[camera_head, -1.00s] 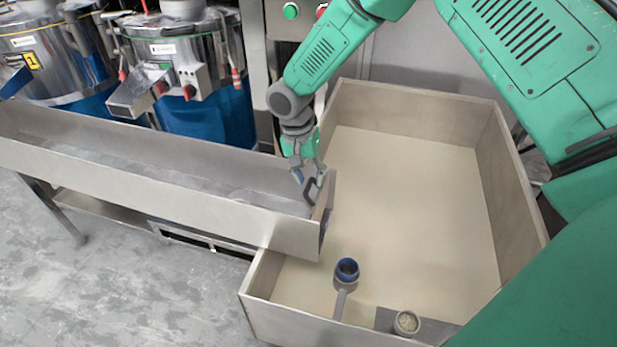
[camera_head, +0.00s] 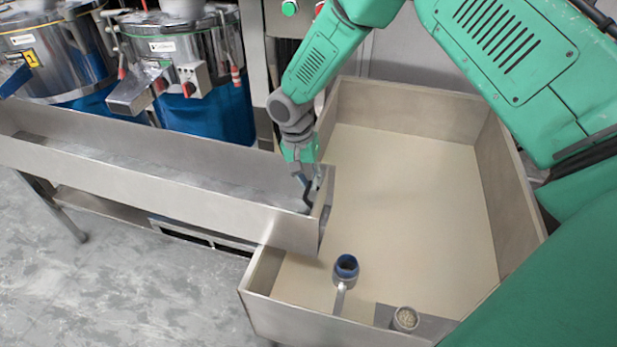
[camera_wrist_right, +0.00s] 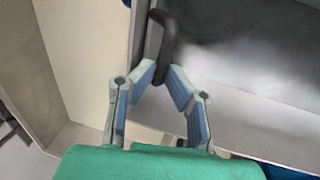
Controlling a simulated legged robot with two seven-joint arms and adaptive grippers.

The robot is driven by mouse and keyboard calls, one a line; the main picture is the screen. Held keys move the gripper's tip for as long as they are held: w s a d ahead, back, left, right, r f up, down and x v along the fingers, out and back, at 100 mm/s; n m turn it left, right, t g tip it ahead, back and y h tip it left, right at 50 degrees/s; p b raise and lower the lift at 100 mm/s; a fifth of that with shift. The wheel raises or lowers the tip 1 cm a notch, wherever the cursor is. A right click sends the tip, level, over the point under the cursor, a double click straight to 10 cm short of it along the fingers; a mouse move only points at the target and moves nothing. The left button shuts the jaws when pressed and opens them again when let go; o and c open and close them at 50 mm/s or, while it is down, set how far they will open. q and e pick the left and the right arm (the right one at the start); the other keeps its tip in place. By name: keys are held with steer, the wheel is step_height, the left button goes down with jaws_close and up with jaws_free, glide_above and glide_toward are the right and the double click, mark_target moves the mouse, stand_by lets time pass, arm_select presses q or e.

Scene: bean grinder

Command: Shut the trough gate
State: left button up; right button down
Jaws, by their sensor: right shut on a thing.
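The long metal trough (camera_head: 150,172) runs from the left edge to the middle of the head view. Its gate (camera_head: 322,207) is a narrow upright plate at the trough's right end. A dark curved handle on the gate end shows in the wrist view (camera_wrist_right: 163,35). My right gripper (camera_head: 306,186) reaches down at this end; its fingertips (camera_wrist_right: 162,76) are closed in around the lower part of the handle. The fingers partly hide the handle in the head view. How far the gate stands open cannot be told. My left gripper is not in view.
A large bin (camera_head: 262,272) with a pale floor lies right of the trough end. Grinders with blue drums (camera_head: 205,118) stand behind the trough.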

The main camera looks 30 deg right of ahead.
steer(key=c, duration=1.6)
jaws_free()
steer(key=shift+a+f, duration=0.1)
steer(key=shift+f, duration=0.1)
steer(key=shift+w+f, duration=0.1)
steer(key=shift+w, duration=0.05)
